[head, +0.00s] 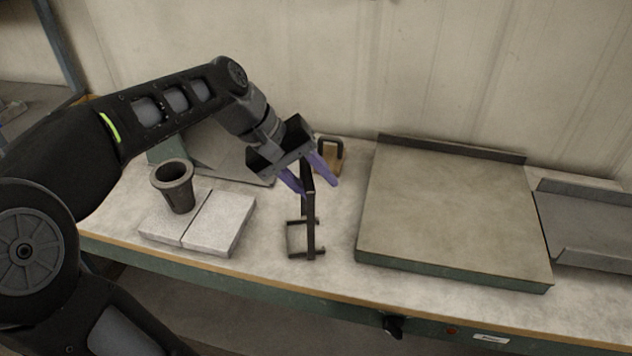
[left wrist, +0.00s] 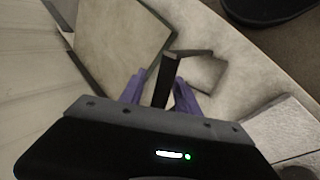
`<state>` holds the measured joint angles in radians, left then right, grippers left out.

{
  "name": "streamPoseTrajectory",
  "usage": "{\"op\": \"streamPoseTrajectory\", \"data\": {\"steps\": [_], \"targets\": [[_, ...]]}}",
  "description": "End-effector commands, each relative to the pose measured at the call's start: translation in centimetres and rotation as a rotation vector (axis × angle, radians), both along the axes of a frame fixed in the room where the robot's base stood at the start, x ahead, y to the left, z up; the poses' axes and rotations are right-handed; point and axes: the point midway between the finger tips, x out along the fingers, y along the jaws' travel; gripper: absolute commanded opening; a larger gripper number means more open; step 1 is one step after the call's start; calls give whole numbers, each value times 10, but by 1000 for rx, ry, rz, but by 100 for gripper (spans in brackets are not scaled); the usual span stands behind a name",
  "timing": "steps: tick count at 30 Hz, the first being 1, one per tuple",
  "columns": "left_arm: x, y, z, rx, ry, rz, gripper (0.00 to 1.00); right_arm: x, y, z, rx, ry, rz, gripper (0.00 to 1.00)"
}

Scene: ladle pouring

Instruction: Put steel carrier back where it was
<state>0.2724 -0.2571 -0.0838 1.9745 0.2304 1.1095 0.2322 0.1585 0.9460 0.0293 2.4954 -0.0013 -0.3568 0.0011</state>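The steel carrier (head: 309,225) is a dark frame with a tall upright and a square loop at its foot. It stands on the bench between the pale bricks and the large flat plate. It also shows in the left wrist view (left wrist: 172,68). My left gripper (head: 307,180) has its purple fingers apart, one on each side of the top of the carrier's upright. In the left wrist view a gap shows between the fingers and the bar, so the gripper looks open around it. My right gripper is not in view.
A dark grey crucible (head: 175,187) stands on two pale bricks (head: 217,228) left of the carrier. A small block with a dark handle (head: 330,158) is behind it. A large plate with a raised back edge (head: 450,215) lies to the right, with a metal tray (head: 590,228) beyond.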

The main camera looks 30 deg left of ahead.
Motion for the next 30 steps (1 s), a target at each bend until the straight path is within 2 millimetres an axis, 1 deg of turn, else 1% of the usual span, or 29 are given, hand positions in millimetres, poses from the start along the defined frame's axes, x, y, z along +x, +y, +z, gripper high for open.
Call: {"op": "streamPoseTrajectory", "data": {"steps": [5, 12, 14, 15, 16, 21, 30], "targets": [[-9, 12, 22, 2, -4, 2, 38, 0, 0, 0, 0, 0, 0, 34], [-28, 33, 65, 1, -4, 3, 38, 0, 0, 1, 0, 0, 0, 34], [-32, 37, 74, 1, -4, 3, 38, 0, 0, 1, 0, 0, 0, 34], [-35, 40, 83, 1, -3, 2, 38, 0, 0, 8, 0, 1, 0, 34], [-37, 41, 87, 1, -2, 2, 38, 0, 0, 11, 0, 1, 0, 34], [-42, 47, 96, 0, 0, 1, 38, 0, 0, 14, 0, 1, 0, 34], [-43, 48, 96, 0, 0, 1, 38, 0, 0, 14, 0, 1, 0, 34]]}}
